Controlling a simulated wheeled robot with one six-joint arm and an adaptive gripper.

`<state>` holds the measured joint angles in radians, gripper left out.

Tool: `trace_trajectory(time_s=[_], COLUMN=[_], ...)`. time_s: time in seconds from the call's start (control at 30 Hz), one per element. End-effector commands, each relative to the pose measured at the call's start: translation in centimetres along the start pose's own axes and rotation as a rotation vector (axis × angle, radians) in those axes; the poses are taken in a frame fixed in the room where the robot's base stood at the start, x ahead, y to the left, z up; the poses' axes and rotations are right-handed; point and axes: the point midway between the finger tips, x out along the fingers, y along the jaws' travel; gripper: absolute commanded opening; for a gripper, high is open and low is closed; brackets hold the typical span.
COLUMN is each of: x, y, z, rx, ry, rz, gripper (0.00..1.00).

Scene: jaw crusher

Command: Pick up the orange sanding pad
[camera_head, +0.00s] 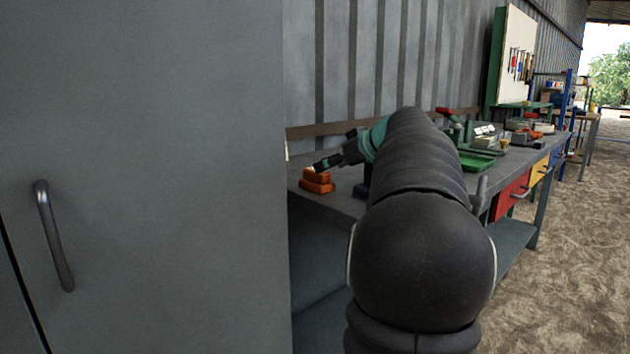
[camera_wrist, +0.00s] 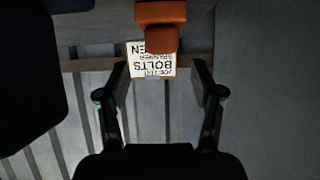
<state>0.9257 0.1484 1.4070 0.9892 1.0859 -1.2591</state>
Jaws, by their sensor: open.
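My gripper (camera_head: 322,165) is just above and beside the upper pad, pointing left. My arm hides part of the bench.
The workbench (camera_head: 341,202) runs along a corrugated wall. A grey cabinet (camera_head: 160,150) stands close on the left. A green tray (camera_head: 476,161) and other tools lie farther along the bench. A white label card (camera_wrist: 151,60) shows behind the fingers in the wrist view.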

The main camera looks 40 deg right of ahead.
Motion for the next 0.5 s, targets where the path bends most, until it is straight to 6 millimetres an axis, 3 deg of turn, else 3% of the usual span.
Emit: trace_trajectory(time_s=[0.23, 0.5], x=[1.7, 5.3], y=[-0.2, -0.4], z=[-0.1, -0.2], rx=[-0.001, -0.001], ry=[-0.001, -0.002], rz=[-0.004, -0.005], gripper=[0.67, 0.67])
